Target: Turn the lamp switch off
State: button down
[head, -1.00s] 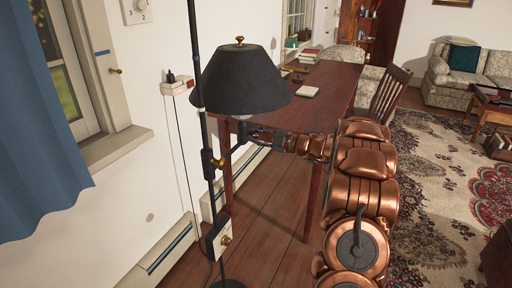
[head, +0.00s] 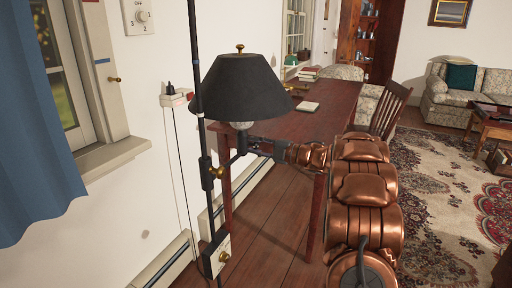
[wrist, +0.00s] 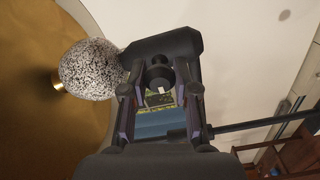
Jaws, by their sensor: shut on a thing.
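The floor lamp has a black shade (head: 243,92) and a pale bulb (head: 240,125) under it, on a thin black pole (head: 202,140). In the wrist view the speckled bulb (wrist: 90,69) sits at left inside the gold shade lining (wrist: 35,110). My gripper (head: 255,147) is under the shade at the lamp's socket. In the wrist view my gripper (wrist: 160,105) has its fingers on both sides of a dark round knob, apparently the lamp switch (wrist: 158,77), and is shut on it. The contact is partly hidden, and the switch is too small in the head view to read.
A dark red table (head: 325,112) stands behind the lamp. The white wall, window and blue curtain (head: 35,130) are close at left. The patterned rug (head: 440,180) at right is open.

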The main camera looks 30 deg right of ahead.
jog(key=c, duration=0.9)
grip_release()
jog(key=shift+o, duration=0.2)
jog(key=v, duration=1.2)
jog(key=shift+f, duration=0.1)
